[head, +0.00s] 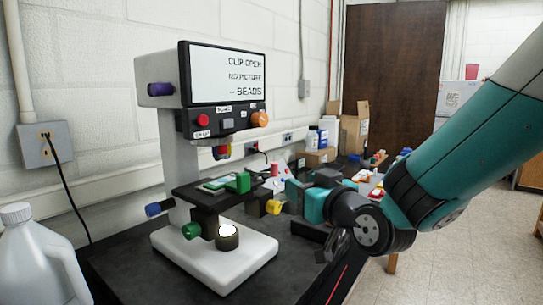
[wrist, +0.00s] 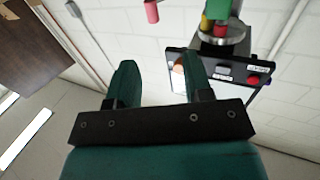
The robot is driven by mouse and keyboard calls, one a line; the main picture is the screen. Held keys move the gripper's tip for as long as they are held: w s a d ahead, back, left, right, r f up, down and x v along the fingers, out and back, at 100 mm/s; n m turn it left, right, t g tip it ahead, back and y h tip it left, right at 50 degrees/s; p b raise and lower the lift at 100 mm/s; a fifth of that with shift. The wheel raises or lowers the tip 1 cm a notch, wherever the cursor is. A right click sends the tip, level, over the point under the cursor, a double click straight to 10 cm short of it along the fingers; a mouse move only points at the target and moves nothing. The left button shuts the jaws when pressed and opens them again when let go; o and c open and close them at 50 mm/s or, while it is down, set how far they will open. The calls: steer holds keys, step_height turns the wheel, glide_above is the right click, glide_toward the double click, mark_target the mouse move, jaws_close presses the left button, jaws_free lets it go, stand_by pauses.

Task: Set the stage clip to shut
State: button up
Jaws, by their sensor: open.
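A white microscope (head: 177,140) stands on the dark bench in the head view. Its black stage (head: 217,201) carries a slide (head: 214,184) and a green stage clip (head: 241,182) at the slide's right side. The screen (head: 225,78) reads "CLIP OPEN", "NO PICTURE" and "BEADS". My gripper (head: 290,190) is right of the stage, apart from the clip. In the wrist view my gripper (wrist: 158,75) has its two teal fingers spread with nothing between them. The stage and the clip cannot be made out clearly there.
A yellow knob (head: 273,207) juts from the stage toward my gripper. Coloured objectives (head: 222,152) hang above the stage. The control panel (wrist: 222,72) shows close beyond the fingers. A white jug (head: 35,260) stands at left; boxes (head: 354,130) and small items crowd the bench behind.

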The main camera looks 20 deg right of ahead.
mark_target(277, 165)
steer(key=shift+m+h, duration=0.3)
steer(key=w+p, duration=0.4)
steer(key=p, duration=0.1)
steer(key=w+a+p, duration=0.1)
steer(key=w+p, duration=0.4)
steer(key=p, duration=0.1)
steer(key=w+r+p, duration=0.1)
steer(key=w+p, duration=0.3)
steer(key=p, duration=0.2)
steer(key=shift+w+a, duration=0.2)
steer(key=shift+a, duration=0.05)
steer(key=shift+w+a+f+p, duration=0.15)
steer(key=shift+w+p, duration=0.5)
steer(key=shift+p, duration=0.4)
steer(key=shift+w+f+p, duration=0.2)
steer(key=shift+w+p, duration=0.25)
steer(key=shift+p, duration=0.05)
steer(key=shift+f, duration=0.1)
jaws_close()
